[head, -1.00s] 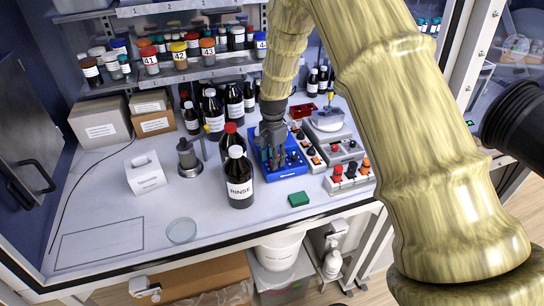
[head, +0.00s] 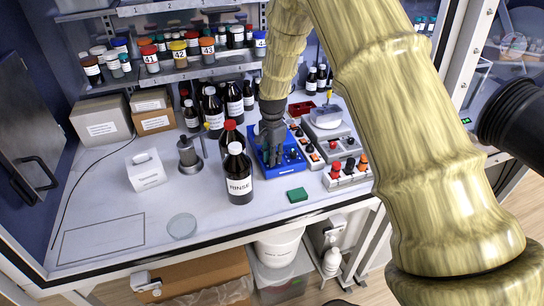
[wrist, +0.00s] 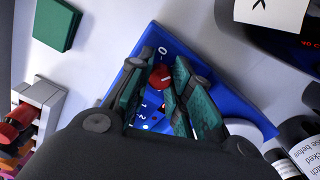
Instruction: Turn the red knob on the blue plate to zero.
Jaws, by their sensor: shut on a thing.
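The blue plate (head: 291,169) lies on the bench among the control boxes; my gripper hides much of it in the head view. In the wrist view the blue plate (wrist: 247,108) carries white marks, with a 0 at the top and 1 and 2 lower down. The red knob (wrist: 160,77) shows between my fingertips, below the 0. Its pointer direction is hard to make out. My gripper (wrist: 163,82) is shut on the red knob, a teal-padded finger on either side. In the head view my gripper (head: 272,160) points down over the plate.
A RINSE bottle (head: 239,180) stands close left of the plate. A green block (head: 297,194) lies in front. A box with red, black and orange knobs (head: 345,180) stands to the right. The front left of the bench is mostly clear.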

